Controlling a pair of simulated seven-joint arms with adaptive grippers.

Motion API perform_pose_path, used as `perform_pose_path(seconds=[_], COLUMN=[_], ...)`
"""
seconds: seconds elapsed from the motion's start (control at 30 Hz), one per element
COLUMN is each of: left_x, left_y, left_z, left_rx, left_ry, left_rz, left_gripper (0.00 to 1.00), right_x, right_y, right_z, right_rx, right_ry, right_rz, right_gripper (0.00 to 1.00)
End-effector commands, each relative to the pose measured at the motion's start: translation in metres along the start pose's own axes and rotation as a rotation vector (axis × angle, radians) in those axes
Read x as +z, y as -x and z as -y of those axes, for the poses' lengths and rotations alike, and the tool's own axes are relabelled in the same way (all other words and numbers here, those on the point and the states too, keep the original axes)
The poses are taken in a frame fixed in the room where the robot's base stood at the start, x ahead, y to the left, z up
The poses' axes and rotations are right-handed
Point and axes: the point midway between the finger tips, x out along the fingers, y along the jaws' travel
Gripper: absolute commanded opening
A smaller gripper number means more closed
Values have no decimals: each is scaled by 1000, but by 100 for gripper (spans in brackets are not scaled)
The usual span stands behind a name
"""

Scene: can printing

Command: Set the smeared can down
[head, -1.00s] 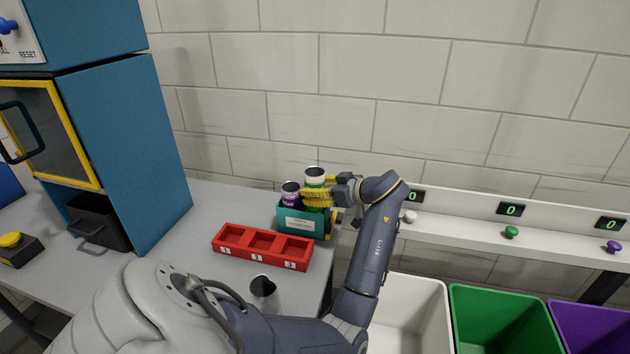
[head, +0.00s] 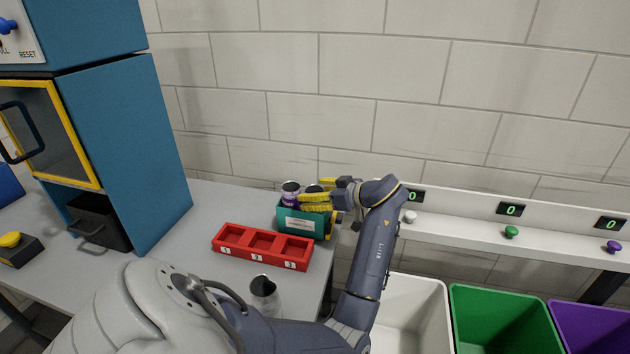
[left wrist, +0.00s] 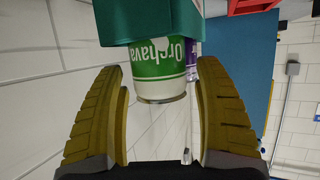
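The green and white can (left wrist: 160,62), lettered "Orchava", stands in the teal box (left wrist: 118,22) in the left wrist view, where it appears upside down. In the head view only its dark top (head: 314,188) shows behind my yellow fingers. My left gripper (head: 318,191) is open at the box. I cannot make out a clear smear. A purple can (head: 290,194) stands beside it in the teal box (head: 297,223). My right gripper is not in view.
A red tray (head: 222,241) with three numbered slots lies in front of the box. A silver can (head: 264,287) stands near my arm. White (head: 433,310), green (head: 500,318) and purple (head: 590,326) bins are at right. A blue machine (head: 125,150) stands at left.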

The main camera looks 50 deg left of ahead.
Motion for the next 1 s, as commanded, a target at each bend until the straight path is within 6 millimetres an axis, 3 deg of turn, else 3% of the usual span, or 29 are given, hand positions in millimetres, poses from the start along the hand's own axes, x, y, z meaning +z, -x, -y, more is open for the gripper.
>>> perform_pose_path(seconds=[0.37, 1.0], left_x=[-13, -11], left_y=[4, 106], left_z=[0, 0], left_rx=[0, 2], left_ry=[4, 1], left_rz=[-3, 3], left_gripper=[70, 70], right_x=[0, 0], right_y=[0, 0], right_z=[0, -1], right_rx=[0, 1], right_ry=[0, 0], right_rz=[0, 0], right_gripper=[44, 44])
